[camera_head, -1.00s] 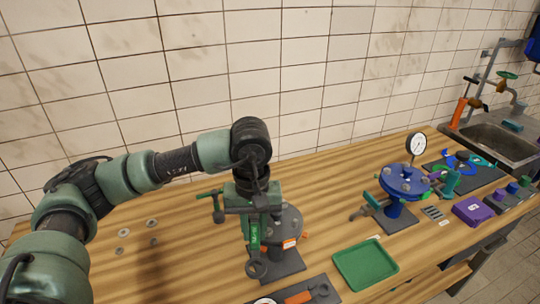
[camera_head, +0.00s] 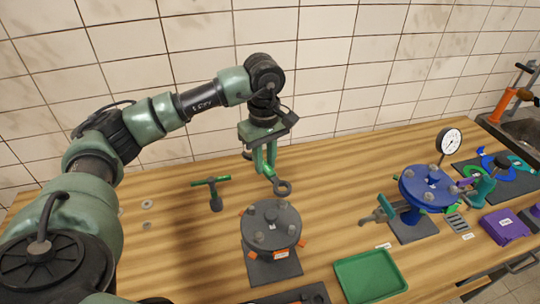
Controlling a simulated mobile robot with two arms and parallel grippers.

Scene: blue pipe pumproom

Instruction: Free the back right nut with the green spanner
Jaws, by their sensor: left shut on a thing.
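My left gripper (camera_head: 264,160) is shut on the green spanner (camera_head: 271,172). The spanner's dark ring end (camera_head: 283,187) points down and to the right. It appears just behind the grey round flange (camera_head: 262,226), apart from it and above the bench. The flange sits on a dark base plate and carries several nuts and bolt heads on top. I cannot clearly make out the back right nut at this size; the ring is over that side of the flange in the picture. My right gripper is not in view.
A T-handled green tool (camera_head: 212,190) stands left of the flange. Washers (camera_head: 147,204) lie farther left. A green tray (camera_head: 369,277) is at front right. A blue flange assembly (camera_head: 427,188) with a gauge (camera_head: 451,142) stands at right. Bench between is clear.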

